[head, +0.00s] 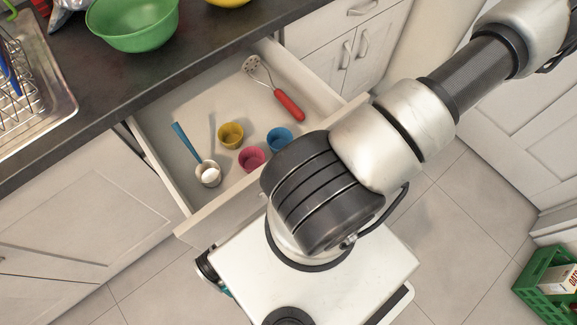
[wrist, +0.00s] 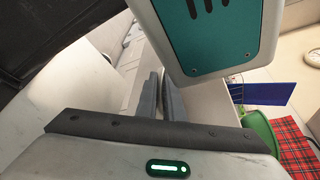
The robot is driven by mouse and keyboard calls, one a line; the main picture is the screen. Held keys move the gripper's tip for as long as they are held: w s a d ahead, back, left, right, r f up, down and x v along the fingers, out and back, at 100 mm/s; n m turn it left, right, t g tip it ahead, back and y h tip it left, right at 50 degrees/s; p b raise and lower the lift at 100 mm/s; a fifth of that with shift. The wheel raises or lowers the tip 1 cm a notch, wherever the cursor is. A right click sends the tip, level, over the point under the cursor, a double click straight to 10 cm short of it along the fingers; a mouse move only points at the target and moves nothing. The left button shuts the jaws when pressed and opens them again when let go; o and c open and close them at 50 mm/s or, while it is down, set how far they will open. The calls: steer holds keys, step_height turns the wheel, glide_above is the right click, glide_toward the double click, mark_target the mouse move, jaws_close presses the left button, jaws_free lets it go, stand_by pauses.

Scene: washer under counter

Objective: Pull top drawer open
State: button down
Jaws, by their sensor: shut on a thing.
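The top drawer (head: 222,213) is pulled out from under the dark counter in the head view, and its inside shows. It holds a blue-handled ladle (head: 187,140), a yellow cup (head: 230,135), a pink cup (head: 251,158), a blue cup (head: 279,139) and a red-handled masher (head: 288,104). My arm covers the right part of the drawer front and hides my gripper in the head view. In the wrist view my gripper (wrist: 161,92) has its dark fingers close together, shut on the drawer handle. The handle itself is mostly hidden between the fingers.
The dark counter (head: 95,110) carries a green bowl (head: 132,22) and a dish rack (head: 14,90) by the sink. Closed cabinet doors (head: 75,225) lie below and left. A green crate (head: 546,287) stands on the floor at the right. Tiled floor (head: 455,215) is clear between.

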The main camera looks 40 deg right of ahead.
steer(key=shift+s, duration=0.1)
steer(key=c, duration=2.2)
jaws_free()
steer(key=shift+d, duration=0.1)
steer(key=p+v, duration=0.1)
steer(key=v, duration=1.6)
steer(key=shift+s+d+r, duration=0.1)
steer(key=shift+s+d, duration=0.05)
